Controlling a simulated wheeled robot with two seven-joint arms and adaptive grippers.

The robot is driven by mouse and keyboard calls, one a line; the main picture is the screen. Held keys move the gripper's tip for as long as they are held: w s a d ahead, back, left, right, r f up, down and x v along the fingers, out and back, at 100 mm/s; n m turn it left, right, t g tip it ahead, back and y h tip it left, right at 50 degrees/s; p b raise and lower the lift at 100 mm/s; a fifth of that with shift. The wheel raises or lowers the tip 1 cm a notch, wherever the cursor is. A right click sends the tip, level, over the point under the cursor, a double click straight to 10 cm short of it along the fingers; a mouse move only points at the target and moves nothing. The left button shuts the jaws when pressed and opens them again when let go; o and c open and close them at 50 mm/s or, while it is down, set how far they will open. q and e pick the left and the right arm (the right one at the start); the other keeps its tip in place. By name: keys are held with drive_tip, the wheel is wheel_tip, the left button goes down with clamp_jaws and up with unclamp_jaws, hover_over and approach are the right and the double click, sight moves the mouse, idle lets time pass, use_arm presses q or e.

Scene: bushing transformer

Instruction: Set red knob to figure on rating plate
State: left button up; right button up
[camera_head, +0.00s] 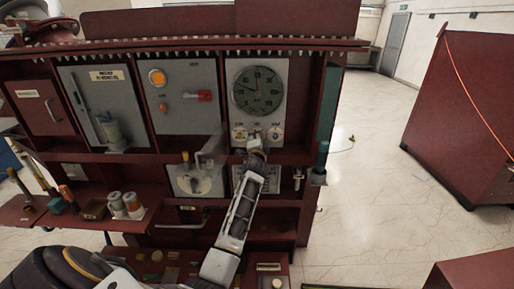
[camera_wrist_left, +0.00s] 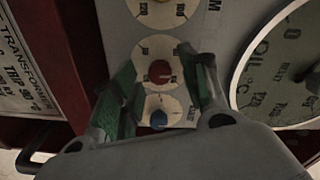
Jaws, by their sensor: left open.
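The red knob (camera_wrist_left: 159,72) sits on a round white dial with printed figures, the middle one of three in the left wrist view. My left gripper (camera_wrist_left: 165,78) is open, with one green-padded finger on each side of the red knob; contact cannot be told. In the head view the gripper (camera_head: 256,138) is at the panel below the big gauge and hides the red knob. My right gripper is not in view.
A blue knob (camera_wrist_left: 158,119) and a yellow knob (camera_wrist_left: 165,3) flank the red one. The large round gauge (camera_head: 258,91) is above them. A shelf with spools (camera_head: 124,205) and tools juts out at left.

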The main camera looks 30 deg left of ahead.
use_arm(q)
drive_tip(key=v, duration=1.1)
drive_tip(key=shift+s+d, duration=0.15)
drive_tip(key=shift+s, duration=0.2)
drive_tip(key=shift+f, duration=0.1)
idle(0.4)
